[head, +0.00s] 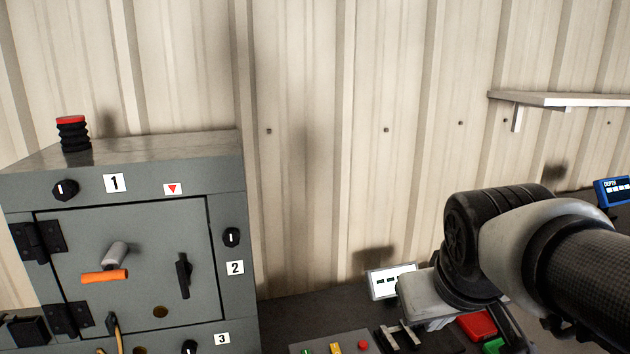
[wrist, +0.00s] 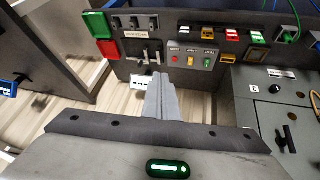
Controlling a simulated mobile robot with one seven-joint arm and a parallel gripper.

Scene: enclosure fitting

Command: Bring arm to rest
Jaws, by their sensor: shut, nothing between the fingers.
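My arm (head: 600,270) reaches in from the right edge of the head view and bends down at a black joint. The pale hand of my gripper shows below that joint, over the bench, and its fingertips cannot be made out there. In the wrist view the grey fingers of my gripper (wrist: 162,100) are together with nothing between them. They point toward the panel of switches (wrist: 190,45) and appear apart from it.
A grey enclosure (head: 135,225) with a closed door, knobs and an orange-ended handle (head: 105,276) stands at left. A white shelf (head: 560,100) is on the corrugated wall at right. A blue display (head: 612,190) sits at the right edge. The wall's middle is clear.

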